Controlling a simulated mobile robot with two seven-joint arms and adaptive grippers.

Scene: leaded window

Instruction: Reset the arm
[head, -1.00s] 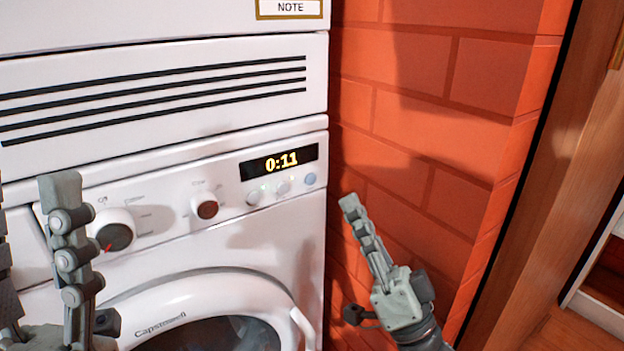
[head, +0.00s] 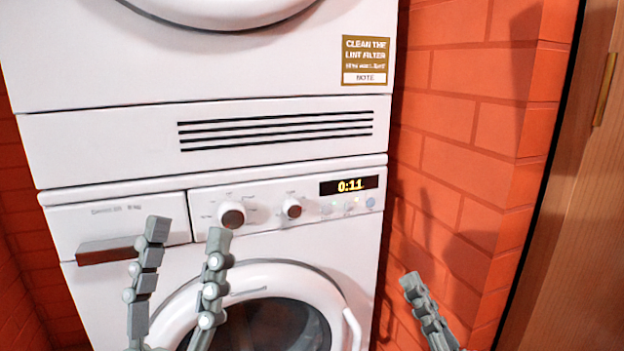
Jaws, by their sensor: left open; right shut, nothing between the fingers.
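My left gripper (head: 184,236) stands upright in the lower left of the head view, its two fingers spread with nothing between them. It is in front of the washing machine, before the drawer and the left side of the round door. My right gripper (head: 411,281) is at the lower right, in front of the brick wall, its fingers together and empty. Its base is cut off by the bottom edge. The washing machine (head: 300,245) has two knobs, a row of buttons and a display (head: 349,186) reading 0:11.
A second white machine (head: 95,75) is stacked on top, with a lint filter label (head: 366,61) and dark vent slots. Orange brick wall (head: 455,150) stands close on the right, with a wooden door frame (head: 565,220) beyond it. The washer door (head: 340,305) appears closed.

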